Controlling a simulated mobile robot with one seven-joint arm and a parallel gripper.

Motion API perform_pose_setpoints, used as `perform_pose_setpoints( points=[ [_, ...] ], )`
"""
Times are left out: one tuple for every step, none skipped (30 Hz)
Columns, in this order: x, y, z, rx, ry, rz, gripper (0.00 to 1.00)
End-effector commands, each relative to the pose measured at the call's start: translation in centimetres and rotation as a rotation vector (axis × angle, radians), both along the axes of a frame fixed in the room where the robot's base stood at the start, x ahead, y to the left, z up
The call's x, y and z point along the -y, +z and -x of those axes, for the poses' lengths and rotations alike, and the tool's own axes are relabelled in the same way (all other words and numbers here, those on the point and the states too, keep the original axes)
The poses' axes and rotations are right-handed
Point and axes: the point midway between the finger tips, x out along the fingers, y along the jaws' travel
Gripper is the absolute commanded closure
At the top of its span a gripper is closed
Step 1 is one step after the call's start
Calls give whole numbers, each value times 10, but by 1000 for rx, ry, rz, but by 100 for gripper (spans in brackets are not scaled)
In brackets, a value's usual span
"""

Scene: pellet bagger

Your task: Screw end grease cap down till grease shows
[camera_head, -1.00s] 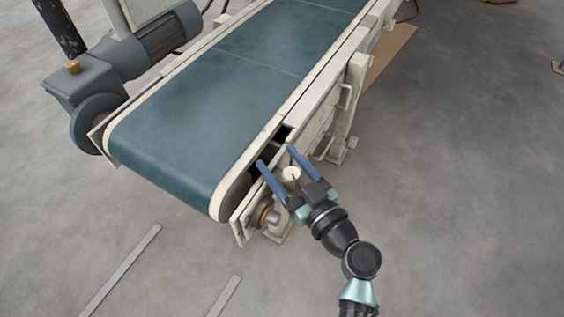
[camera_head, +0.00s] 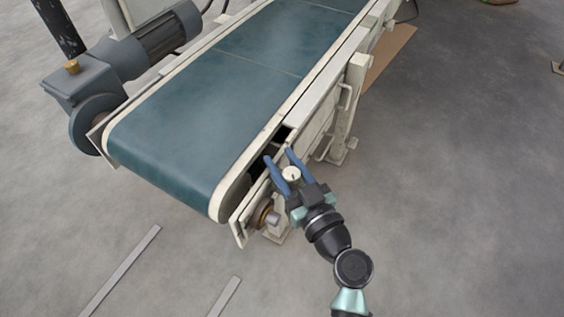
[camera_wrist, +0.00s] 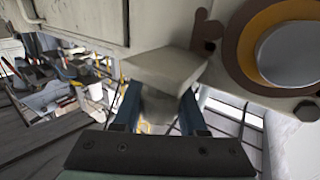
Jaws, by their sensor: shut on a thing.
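The grease cap (camera_head: 291,174) is a small round cream knob beside the conveyor's near right end, just above the roller bearing (camera_head: 265,214). My gripper (camera_head: 279,160) has its blue fingers closed on either side of it. In the wrist view my gripper (camera_wrist: 160,108) holds a pale grey, blurred body (camera_wrist: 158,106) between its fingers, below a cream block (camera_wrist: 165,70). The cap's thread and any grease are hidden from both views. The bearing, with an orange ring and grey shaft end (camera_wrist: 295,52), is at the upper right of the wrist view.
The conveyor's green belt (camera_head: 200,120) and cream side frame (camera_head: 310,95) lie left of my gripper. A support leg (camera_head: 350,110) stands behind it. A grey motor (camera_head: 165,45) is on the far side.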

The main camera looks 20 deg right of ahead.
Motion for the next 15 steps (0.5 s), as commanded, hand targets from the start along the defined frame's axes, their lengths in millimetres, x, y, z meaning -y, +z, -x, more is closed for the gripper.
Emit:
perform_pose_setpoints(
  points=[
    [0,-2,1,-1,-28,0,100],
    [0,-2,1,0,-49,1,100],
    [1,-2,1,-1,-77,0,100],
    [1,-1,1,-1,-99,0,100],
    [2,-1,1,-1,-121,1,100],
    [3,0,1,-1,-147,0,100],
    [4,0,1,-1,-165,0,100],
    [4,0,1,-2,-183,1,100],
    [6,0,1,-2,-204,-1,100],
    [6,1,1,-2,-218,0,100],
    [7,1,1,-2,-232,1,100],
    [7,1,1,-1,-248,0,100],
    [8,1,1,-2,-259,0,100],
    [8,1,1,-1,-271,0,100],
    [8,1,1,-2,-284,0,100]
  ],
)
